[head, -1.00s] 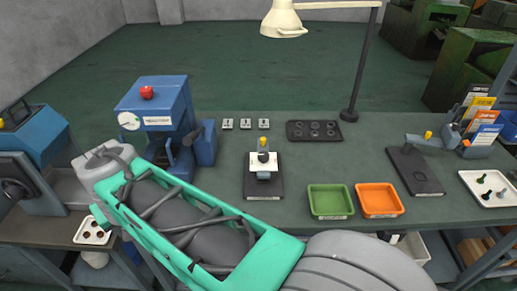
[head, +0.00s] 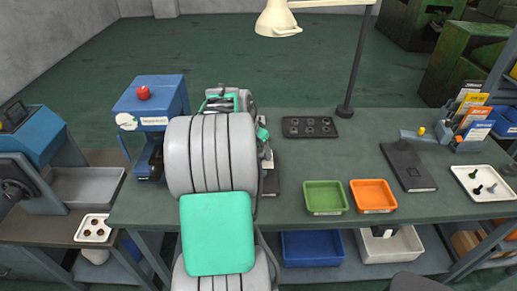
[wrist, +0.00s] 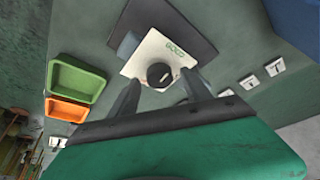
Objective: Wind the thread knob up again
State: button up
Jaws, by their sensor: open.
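The thread knob (wrist: 159,74) is a dark round knob on a white plate (wrist: 150,58) with green lettering, seen from above in the wrist view. The plate sits over a dark base (wrist: 190,30). My gripper (wrist: 161,82) is open, with one finger on each side of the knob in the picture. I cannot tell whether the fingertips are down at the knob's height or touch it. In the head view my arm hides the knob and most of its stand; only a strip of the dark base (head: 271,186) shows.
A green tray (head: 325,211) and an orange tray (head: 373,209) stand right of the stand. A dark tray with round recesses (head: 310,127) lies behind. The blue machine (head: 150,103) is close on the left, and a lamp post (head: 357,60) stands at the back.

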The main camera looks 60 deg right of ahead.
jog(key=shift+f, duration=0.1)
jog(key=shift+c, duration=0.3)
grip_shut()
